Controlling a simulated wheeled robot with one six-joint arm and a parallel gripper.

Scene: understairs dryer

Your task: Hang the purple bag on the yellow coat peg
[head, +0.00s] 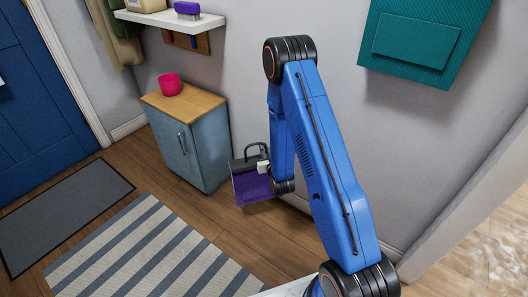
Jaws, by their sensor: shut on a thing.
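The purple bag (252,189) hangs in front of the wall, right of the blue cabinet, with a dark handle at its top. My gripper (263,168) is at the bag's upper right and is shut on it. The exact grip point is small and partly hidden by my arm. A wooden peg board (203,44) is under the white shelf at the upper left. I cannot make out a yellow peg.
The blue cabinet (207,150) carries a pink pot (170,84). The white shelf (165,19) holds a purple object (187,8). Coats (120,45) hang left of it. A teal panel (415,40) is on the wall at right. Striped rug (150,250) and grey mat (62,210) lie on open floor.

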